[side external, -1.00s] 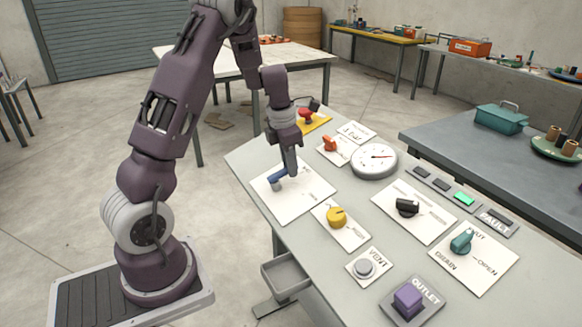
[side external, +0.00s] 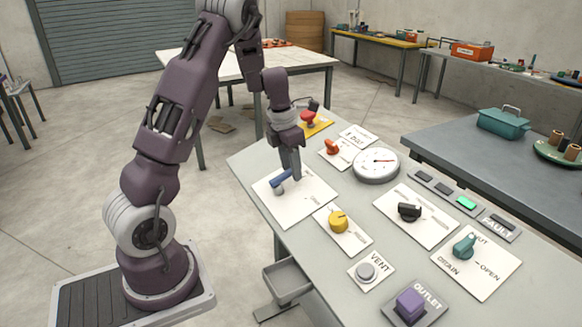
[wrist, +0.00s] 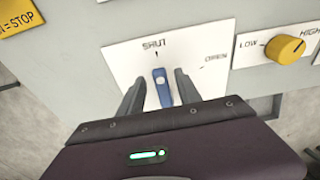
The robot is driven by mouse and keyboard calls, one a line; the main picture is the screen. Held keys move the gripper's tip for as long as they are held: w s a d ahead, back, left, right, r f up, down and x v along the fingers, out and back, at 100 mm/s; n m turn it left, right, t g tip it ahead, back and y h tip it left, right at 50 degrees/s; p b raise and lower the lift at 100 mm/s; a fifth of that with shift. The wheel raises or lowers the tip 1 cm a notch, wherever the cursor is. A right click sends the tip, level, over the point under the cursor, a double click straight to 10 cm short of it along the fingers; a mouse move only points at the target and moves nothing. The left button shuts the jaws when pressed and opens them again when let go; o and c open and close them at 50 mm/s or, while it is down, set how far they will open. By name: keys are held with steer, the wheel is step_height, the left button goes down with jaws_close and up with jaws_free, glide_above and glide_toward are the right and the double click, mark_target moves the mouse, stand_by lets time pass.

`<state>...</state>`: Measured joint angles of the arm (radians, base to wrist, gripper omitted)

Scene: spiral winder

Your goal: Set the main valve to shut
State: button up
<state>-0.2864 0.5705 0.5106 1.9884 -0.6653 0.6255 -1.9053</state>
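The main valve is a blue lever (side external: 282,180) on a white plate (side external: 307,207). In the wrist view, the lever (wrist: 163,92) points up the plate (wrist: 120,60), almost in line with the tick below the word SHUT. The word OPEN is to its right. My gripper (side external: 291,164) is at the lever, over the plate. In the wrist view, my gripper (wrist: 160,74) is open, with one finger on each side of the lever and a visible gap on both sides. The lever's base is partly hidden by the gripper body.
A yellow knob (side external: 339,221) on a LOW/HIGH plate is beside the valve. A red button (side external: 309,117) on a yellow base and an orange handle (side external: 332,147) stand behind. A gauge (side external: 377,163), black switch (side external: 409,211) and teal drain handle (side external: 464,246) are further right.

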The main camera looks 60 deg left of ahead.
mark_target(288, 172)
steer(key=r, duration=0.4)
steer(key=s+r, duration=0.1)
steer(key=r, duration=0.2)
steer(key=shift+s+d+r, duration=0.1)
steer(key=shift+d+r, duration=0.05)
steer(key=shift+d, duration=0.15)
steer(key=s+d+r+m+t+h, duration=0.1)
steer(key=s+d+r+m, duration=0.25)
steer(key=d+m, duration=0.45)
steer(key=s+d+r+m+t, duration=0.1)
steer(key=s+d+r+m, duration=0.2)
steer(key=d+r+m, duration=0.3)
steer(key=s+d+m+t, duration=0.1)
steer(key=s+d+m, duration=0.4)
steer(key=m, duration=0.6)
steer(key=s+d+m+y, duration=0.1)
steer(key=s+d+m, duration=0.4)
steer(key=s+m, duration=0.4)
steer(key=shift+m+t, duration=0.4)
steer(key=shift+m, duration=0.7)
